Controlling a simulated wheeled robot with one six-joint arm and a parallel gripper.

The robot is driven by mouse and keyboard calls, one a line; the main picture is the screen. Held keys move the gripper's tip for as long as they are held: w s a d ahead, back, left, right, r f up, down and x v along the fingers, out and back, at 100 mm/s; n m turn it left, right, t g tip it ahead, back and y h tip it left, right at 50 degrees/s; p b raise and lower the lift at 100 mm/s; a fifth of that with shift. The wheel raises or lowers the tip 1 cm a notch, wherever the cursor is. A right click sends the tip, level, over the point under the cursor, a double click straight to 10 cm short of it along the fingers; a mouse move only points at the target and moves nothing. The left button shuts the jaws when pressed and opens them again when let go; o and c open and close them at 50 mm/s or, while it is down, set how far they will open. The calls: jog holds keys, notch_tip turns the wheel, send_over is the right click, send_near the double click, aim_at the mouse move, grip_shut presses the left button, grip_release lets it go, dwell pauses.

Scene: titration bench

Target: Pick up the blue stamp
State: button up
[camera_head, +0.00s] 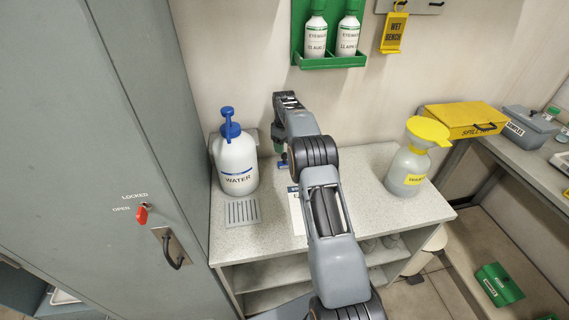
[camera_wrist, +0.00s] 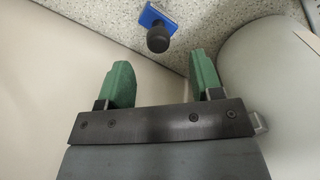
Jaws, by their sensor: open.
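The blue stamp (camera_wrist: 158,18) shows at the top middle of the wrist view. It has a flat blue base and a dark round knob handle (camera_wrist: 158,39), and it rests on the speckled bench top (camera_wrist: 240,28). In the head view a small blue part of the stamp (camera_head: 283,164) shows at the back of the bench, mostly hidden by my arm. My gripper (camera_wrist: 160,68) is open and empty. Its two green fingers point toward the stamp, with the knob just beyond the fingertips and between their lines, apart from them.
A white water jug with a blue pump (camera_head: 236,160) stands close to the left of my gripper. A drain grate (camera_head: 242,211) lies before it. A bottle with a yellow funnel (camera_head: 408,170) stands at the right. The wall and green eyewash holder (camera_head: 330,62) are behind.

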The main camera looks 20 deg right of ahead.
aim_at(284, 156)
jog(key=shift+w+d+f+p, duration=0.1)
jog(key=shift+f+p, duration=0.3)
jog(key=shift+f, duration=3.05)
jog(key=c, duration=1)
jog(key=shift+r, duration=0.1)
jog(key=shift+r, duration=0.55)
jog(key=s+a+r+b, duration=0.3)
jog(key=s+a+r, duration=0.6)
jog(key=s+r, duration=0.1)
jog(key=shift+s+a+r, duration=0.2)
jog(key=shift+s+r, duration=0.1)
jog(key=shift+r, duration=0.6)
